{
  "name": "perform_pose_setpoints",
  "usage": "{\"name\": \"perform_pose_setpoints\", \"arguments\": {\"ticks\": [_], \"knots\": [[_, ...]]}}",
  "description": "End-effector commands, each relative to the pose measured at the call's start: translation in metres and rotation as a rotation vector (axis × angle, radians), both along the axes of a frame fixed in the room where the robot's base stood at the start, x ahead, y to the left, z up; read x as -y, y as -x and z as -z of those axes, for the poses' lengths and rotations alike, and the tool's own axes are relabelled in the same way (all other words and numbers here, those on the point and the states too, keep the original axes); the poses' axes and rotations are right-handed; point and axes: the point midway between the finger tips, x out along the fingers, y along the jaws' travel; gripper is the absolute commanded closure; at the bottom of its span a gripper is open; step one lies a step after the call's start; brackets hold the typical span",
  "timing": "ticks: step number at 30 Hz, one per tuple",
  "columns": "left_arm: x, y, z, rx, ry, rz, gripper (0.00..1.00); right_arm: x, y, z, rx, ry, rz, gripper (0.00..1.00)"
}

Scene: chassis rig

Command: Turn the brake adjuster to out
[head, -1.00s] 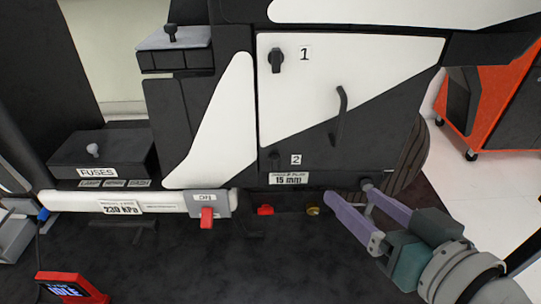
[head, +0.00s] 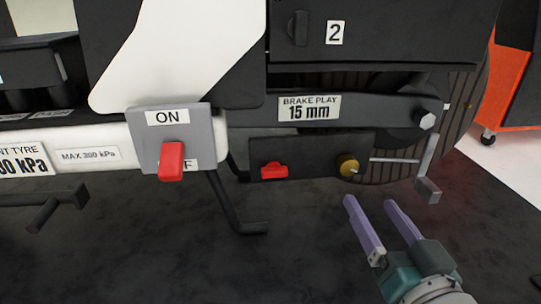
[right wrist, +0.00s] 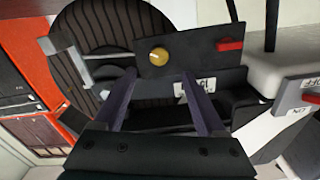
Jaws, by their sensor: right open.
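A round brass knob (head: 347,165), which looks like the brake adjuster, sits on a dark plate (head: 310,152) below the "BRAKE PLAY 15 mm" label (head: 309,107). A thin rod runs right from near it to a lever. My right gripper (head: 370,203) is open and empty, below and slightly right of the knob in the head view, its fingers pointing up towards the plate. In the right wrist view the knob (right wrist: 159,56) lies just beyond and between the spread fingertips (right wrist: 159,74), apparently untouched. No "out" marking is readable. My left gripper is not in view.
A red switch (head: 274,171) sits left of the knob on the same plate. A grey ON box with a red lever (head: 171,161) is further left. A bent black bar (head: 236,205) hangs below. The wheel (head: 455,125) is behind right. The floor below is clear.

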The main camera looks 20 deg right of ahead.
Motion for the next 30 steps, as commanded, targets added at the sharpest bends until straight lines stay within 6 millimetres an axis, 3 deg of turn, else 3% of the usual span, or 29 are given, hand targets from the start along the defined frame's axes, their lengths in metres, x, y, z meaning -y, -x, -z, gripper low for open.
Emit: {"name": "perform_pose_setpoints", "arguments": {"ticks": [15,27,30], "knots": [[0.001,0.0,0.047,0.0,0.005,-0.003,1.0,0.02,-0.083,0.001,0.003,0.0,0.0,0.27],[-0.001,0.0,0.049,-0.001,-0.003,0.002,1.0,0.022,-0.092,-0.002,-0.001,0.001,-0.002,0.27],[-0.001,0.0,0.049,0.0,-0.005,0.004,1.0,0.022,-0.092,-0.002,-0.001,0.001,-0.002,0.38]]}}
